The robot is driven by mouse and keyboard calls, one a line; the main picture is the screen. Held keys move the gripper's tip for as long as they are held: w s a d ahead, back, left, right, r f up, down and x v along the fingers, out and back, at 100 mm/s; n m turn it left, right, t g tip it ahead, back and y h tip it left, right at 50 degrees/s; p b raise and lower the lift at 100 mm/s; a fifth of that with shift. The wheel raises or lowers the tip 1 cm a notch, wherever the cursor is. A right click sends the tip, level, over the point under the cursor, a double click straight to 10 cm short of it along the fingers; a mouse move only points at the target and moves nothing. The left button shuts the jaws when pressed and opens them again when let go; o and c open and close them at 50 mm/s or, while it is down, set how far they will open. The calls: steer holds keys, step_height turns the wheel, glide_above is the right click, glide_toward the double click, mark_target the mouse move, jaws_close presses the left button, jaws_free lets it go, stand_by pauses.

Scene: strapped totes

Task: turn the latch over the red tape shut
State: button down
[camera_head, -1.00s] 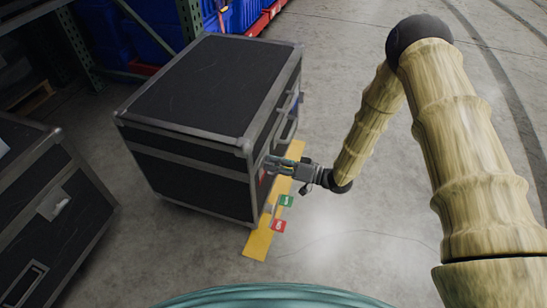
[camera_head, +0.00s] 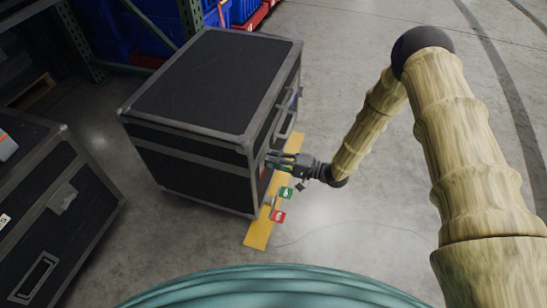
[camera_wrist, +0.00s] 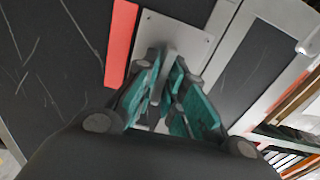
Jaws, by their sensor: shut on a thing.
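In the head view a black flight case (camera_head: 215,85) with grey metal edges stands on the floor. My gripper (camera_head: 272,160) is at its right side face. In the wrist view a strip of red tape (camera_wrist: 121,42) runs along the black case face, beside a metal latch plate (camera_wrist: 200,28). The latch handle (camera_wrist: 172,48) stands out from the plate, and my gripper (camera_wrist: 168,85) is shut on it between teal-padded fingers. The fingers hide the handle's lower part, so its exact angle is hard to tell.
A second black case (camera_head: 60,225) stands at the lower left. A yellow floor strip (camera_head: 258,232) with a green tag (camera_head: 286,193) and a red tag (camera_head: 278,217) lies beside the first case. Blue bins (camera_head: 160,38) are on a rack behind. Floor to the right is clear.

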steer(key=shift+m, duration=0.3)
steer(key=c, duration=1.6)
jaws_free()
steer(key=v, duration=1.2)
steer(key=shift+f, duration=0.1)
